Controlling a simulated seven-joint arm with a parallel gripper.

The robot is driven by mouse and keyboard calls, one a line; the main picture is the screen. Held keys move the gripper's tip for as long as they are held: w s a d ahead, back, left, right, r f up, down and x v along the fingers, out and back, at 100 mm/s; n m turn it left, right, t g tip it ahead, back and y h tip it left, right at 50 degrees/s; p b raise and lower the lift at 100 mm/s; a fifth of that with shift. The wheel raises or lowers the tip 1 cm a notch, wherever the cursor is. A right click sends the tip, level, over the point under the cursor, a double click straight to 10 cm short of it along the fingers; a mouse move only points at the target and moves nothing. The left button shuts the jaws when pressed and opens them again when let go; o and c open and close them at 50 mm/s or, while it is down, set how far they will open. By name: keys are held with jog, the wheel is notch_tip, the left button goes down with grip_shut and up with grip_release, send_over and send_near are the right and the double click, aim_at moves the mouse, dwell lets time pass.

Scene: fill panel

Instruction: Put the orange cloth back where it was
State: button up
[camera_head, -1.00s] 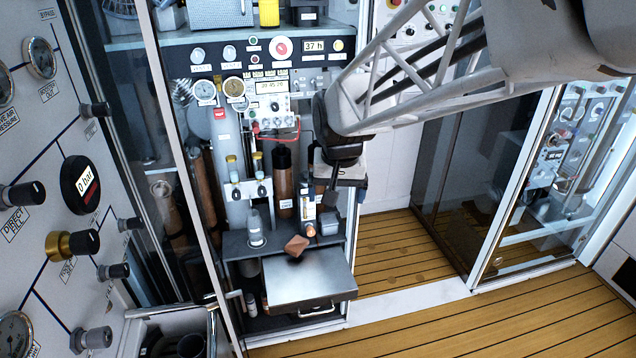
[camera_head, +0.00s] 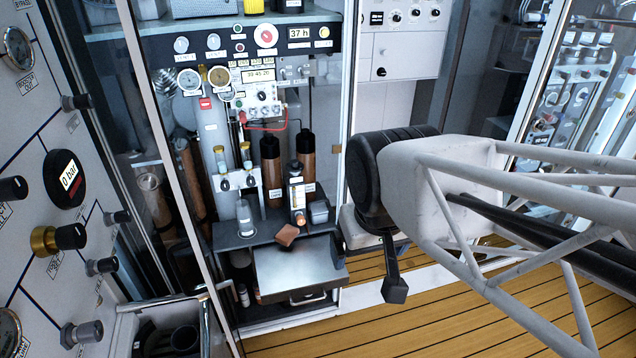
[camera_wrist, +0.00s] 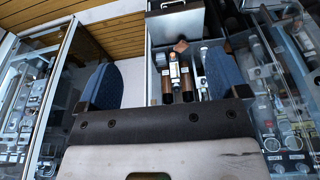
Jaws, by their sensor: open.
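The orange cloth (camera_head: 288,235) is a small brownish-orange piece at the front edge of the grey shelf (camera_head: 226,240), just above the silver tray (camera_head: 297,266). In the wrist view the cloth (camera_wrist: 181,46) shows beyond the gap between my fingers, beside the tray (camera_wrist: 176,27). My gripper (camera_wrist: 158,82) is open, with its two blue-padded fingers wide apart and nothing between them. In the head view a dark finger (camera_head: 395,288) hangs below my wrist, to the right of the cloth and apart from it. The rest of the gripper is hard to make out there.
A grey bottle (camera_head: 244,217), a white-and-orange upright device (camera_head: 297,200) and a small grey box (camera_head: 318,211) stand near the cloth. Brown cylinders (camera_head: 271,170) stand behind. A glass door frame (camera_head: 172,170) is at left. The wooden floor (camera_head: 440,325) is clear.

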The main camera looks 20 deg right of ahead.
jog(key=shift+c, duration=0.2)
